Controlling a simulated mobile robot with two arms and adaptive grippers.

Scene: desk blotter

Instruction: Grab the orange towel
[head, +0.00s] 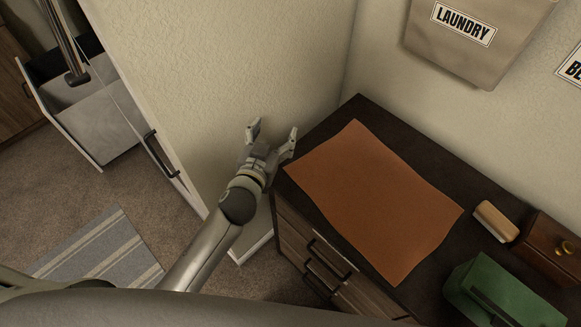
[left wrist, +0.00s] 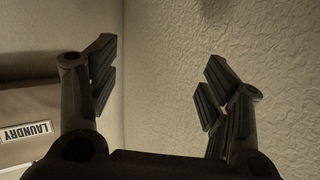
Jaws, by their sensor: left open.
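The orange towel (head: 375,200) lies flat and spread out on the dark top of a dresser (head: 430,158) in the head view. My left gripper (head: 273,130) is open and empty, just left of the towel's upper left corner and beside the dresser's edge, apart from the towel. In the left wrist view, the two open fingers (left wrist: 158,82) face the bare textured wall, and no towel shows there. My right gripper is not in view.
On the dresser's right side are a tan block-shaped item (head: 496,221), a small wooden box with a knob (head: 552,248) and a green box (head: 492,293). A laundry bag (head: 470,45) hangs on the wall (head: 385,75) behind. A striped rug (head: 100,255) lies on the floor at left.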

